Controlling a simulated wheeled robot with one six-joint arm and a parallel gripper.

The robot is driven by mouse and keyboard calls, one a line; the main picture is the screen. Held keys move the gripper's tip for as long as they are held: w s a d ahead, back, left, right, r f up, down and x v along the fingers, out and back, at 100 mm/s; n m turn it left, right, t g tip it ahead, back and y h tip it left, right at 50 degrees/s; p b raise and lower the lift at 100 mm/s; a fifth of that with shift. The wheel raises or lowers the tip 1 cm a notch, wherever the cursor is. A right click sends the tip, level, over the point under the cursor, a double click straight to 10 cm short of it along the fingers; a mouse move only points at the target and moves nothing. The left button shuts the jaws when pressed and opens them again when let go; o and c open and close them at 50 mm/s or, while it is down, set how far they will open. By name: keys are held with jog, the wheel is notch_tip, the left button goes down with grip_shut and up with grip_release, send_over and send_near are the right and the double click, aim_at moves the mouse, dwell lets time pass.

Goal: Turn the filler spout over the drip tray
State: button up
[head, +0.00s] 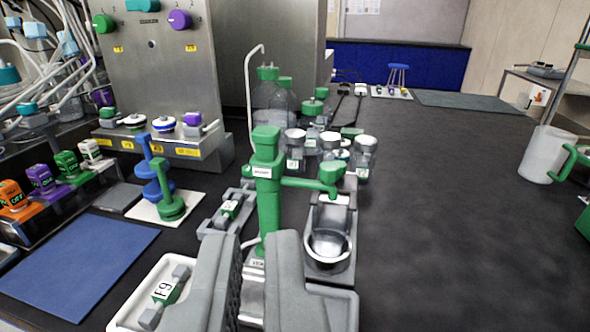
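The green filler post (267,200) stands upright in the middle of the head view, with a white label near its top. Its green spout (310,183) reaches out to the right and ends in a rounded green head (331,176). Below that head is a grey tray-like stand with a round metal bowl (328,248), which looks like the drip tray; I cannot tell whether the spout is exactly above it. My gripper (256,242) is in the foreground, fingers apart, with the post's lower part showing between and beyond them. Nothing is seen held; the post's base is partly hidden.
Bottles with white caps (296,142) stand behind the spout. A white tray with a F9-labelled part (165,290) lies at the front left, near a blue mat (75,265). A white jug (544,155) stands far right. The dark bench at right is mostly clear.

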jog(key=o, duration=0.3)
jog(key=shift+w+r, duration=0.15)
jog(key=o, duration=0.4)
jog(key=w+d+r+g, duration=0.1)
jog(key=w+r+g, duration=0.1)
jog(key=w, duration=0.4)
jog(key=w+d+r+m+g, duration=0.1)
jog(key=w+r+g, duration=0.2)
jog(key=w+g, duration=0.2)
jog(key=shift+w+d+h, duration=0.25)
jog(key=shift+w+h, duration=0.05)
jog(key=shift+w, duration=0.25)
notch_tip(320, 180, up, 4)
jog(key=m+g, duration=0.3)
jog(key=g, duration=0.7)
send_over(329, 165)
notch_tip(329, 165, down, 18)
jog(key=shift+r, duration=0.25)
grip_shut()
